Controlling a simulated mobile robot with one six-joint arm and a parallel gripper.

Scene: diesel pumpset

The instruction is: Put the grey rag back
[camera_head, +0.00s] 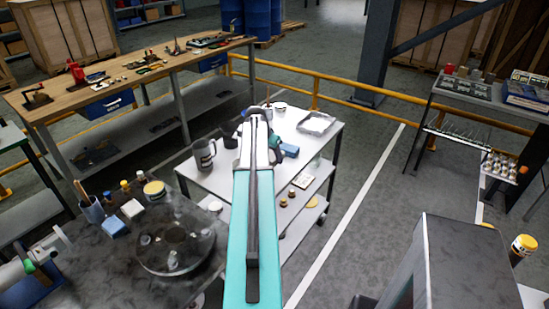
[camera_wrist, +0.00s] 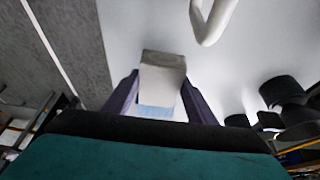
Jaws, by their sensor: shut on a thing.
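In the wrist view my gripper (camera_wrist: 161,88) has its two purple fingers closed on the sides of a pale grey, block-like folded piece, which I take to be the grey rag (camera_wrist: 163,72). A light blue patch (camera_wrist: 158,111) shows at its near end; I cannot tell whether it belongs to the piece or lies under it. The pale cart top (camera_wrist: 150,25) spreads behind; I cannot tell if the rag touches it. In the head view my arm hides the fingers and the rag above the white cart (camera_head: 222,176).
On the cart stand a grey jug (camera_head: 204,153), a blue folded thing (camera_head: 290,150) and a shallow tray (camera_head: 317,122). A pale curved bar (camera_wrist: 212,22) and dark round things (camera_wrist: 284,90) are close in the wrist view. A dark table (camera_head: 120,270) is front left.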

